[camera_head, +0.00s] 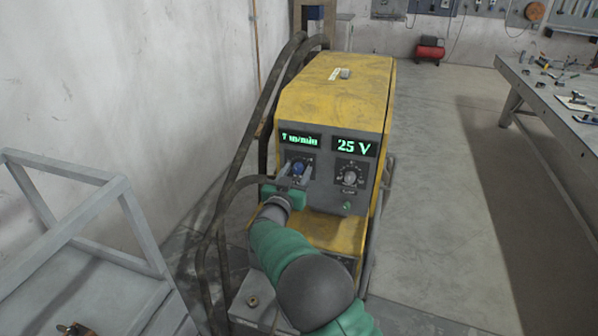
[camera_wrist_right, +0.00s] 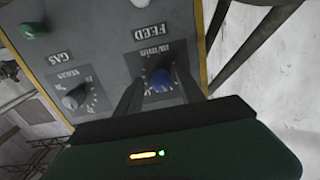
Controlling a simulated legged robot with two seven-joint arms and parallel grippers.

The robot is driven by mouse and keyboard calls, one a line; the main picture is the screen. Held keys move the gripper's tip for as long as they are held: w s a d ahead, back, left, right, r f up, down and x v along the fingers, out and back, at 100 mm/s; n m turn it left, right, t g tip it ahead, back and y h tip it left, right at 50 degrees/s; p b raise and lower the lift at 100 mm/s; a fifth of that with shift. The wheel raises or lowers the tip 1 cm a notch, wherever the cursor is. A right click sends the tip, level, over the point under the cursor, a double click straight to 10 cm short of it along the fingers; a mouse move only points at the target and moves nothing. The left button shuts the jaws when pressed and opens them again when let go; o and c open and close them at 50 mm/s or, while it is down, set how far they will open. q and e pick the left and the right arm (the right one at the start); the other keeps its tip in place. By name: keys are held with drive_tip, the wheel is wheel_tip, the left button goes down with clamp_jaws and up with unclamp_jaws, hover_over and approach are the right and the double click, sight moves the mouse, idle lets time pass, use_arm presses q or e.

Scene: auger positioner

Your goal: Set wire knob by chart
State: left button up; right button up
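The yellow welding machine (camera_head: 335,95) stands in the middle of the head view. Its left display (camera_head: 300,140) appears to read 7 m/min, and its right display (camera_head: 354,147) reads 25 V. The blue wire knob (camera_head: 298,168) is under the left display; it also shows in the right wrist view (camera_wrist_right: 161,80), below the FEED lettering. My right gripper (camera_head: 297,174) is at this knob, its fingers on either side with small gaps visible in the wrist view, so it looks open around the knob. My left gripper is out of view. I cannot make out a chart.
A grey voltage knob (camera_head: 350,178) sits right of the wire knob, with a green button (camera_head: 347,206) below. Dark hoses (camera_head: 262,130) run along the machine's left side. A grey metal frame (camera_head: 75,225) stands at left, a workbench (camera_head: 555,90) at right.

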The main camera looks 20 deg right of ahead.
drive_tip(key=shift+w+a, duration=0.1)
drive_tip(key=shift+a, duration=0.25)
drive_tip(key=c, duration=0.5)
drive_tip(key=shift+c, duration=1.1)
drive_tip(key=shift+d, duration=0.25)
clamp_jaws()
drive_tip(key=shift+d, duration=0.2)
drive_tip(key=shift+a, duration=0.25)
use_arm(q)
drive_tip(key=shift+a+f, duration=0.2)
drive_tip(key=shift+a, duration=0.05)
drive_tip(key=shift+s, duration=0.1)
use_arm(e)
drive_tip(key=shift+d+m, duration=0.1)
drive_tip(key=shift+m, duration=0.2)
